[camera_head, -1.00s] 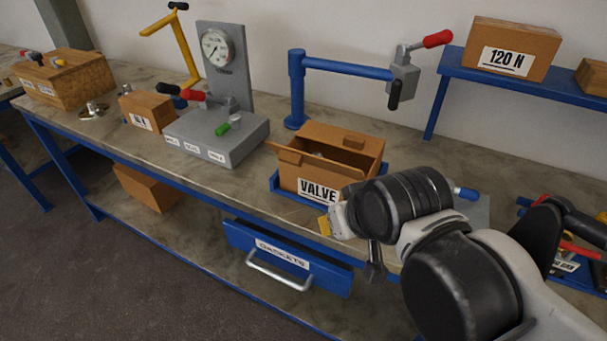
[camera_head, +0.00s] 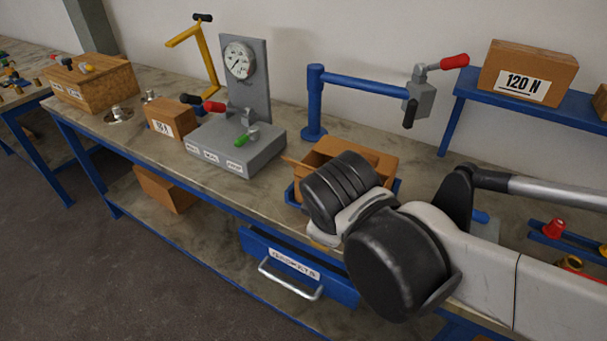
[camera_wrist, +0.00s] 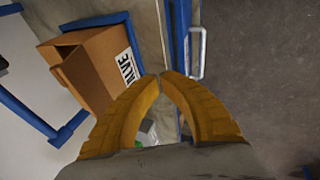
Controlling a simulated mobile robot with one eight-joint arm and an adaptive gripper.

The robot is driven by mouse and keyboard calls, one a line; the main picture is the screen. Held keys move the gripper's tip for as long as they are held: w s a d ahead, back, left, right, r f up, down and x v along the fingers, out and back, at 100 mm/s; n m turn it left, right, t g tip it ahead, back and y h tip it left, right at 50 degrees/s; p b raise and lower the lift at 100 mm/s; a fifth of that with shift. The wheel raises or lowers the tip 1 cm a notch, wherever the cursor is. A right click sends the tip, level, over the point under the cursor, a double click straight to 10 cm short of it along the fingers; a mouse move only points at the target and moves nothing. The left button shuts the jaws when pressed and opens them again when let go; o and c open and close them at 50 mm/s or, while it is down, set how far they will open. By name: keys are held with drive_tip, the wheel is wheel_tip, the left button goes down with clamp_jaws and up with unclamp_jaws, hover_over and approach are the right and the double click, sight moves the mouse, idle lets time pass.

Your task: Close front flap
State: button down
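An open cardboard box (camera_head: 377,163) stands in a blue tray on the bench, largely hidden behind my arm in the head view. One flap (camera_head: 296,164) sticks out at its left side. In the wrist view the box (camera_wrist: 90,58) lies at upper left with its VALVE label facing my gripper's side, and a flap (camera_wrist: 62,40) juts out. I cannot tell clearly which flap is the front one. My gripper (camera_wrist: 160,77) shows two yellow fingers with tips together and nothing seen between them, beside the labelled face.
A partly open blue drawer (camera_head: 292,264) with a metal handle is below the bench front. A blue post with a side arm (camera_head: 365,82) stands behind the box. A grey gauge fixture (camera_head: 236,146) stands to the left.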

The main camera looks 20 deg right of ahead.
drive_tip(key=w+a+r+n+t+h+p, duration=0.25)
drive_tip(key=a+r+n+h+p, duration=0.3)
drive_tip(key=a+n, duration=0.85)
drive_tip(key=w+d+f+n+b, duration=0.3)
drive_tip(key=w+d+b, duration=0.1)
drive_tip(key=w+d, duration=0.4)
drive_tip(key=shift+w+d+f+g, duration=0.15)
drive_tip(key=shift+d+f+g, duration=0.25)
drive_tip(key=shift+d, duration=0.85)
drive_tip(key=shift+r+y, duration=0.2)
drive_tip(key=shift+y, duration=0.05)
drive_tip(key=shift+r+g+p, duration=0.2)
drive_tip(key=shift+g+p, duration=0.05)
drive_tip(key=shift+p, duration=0.4)
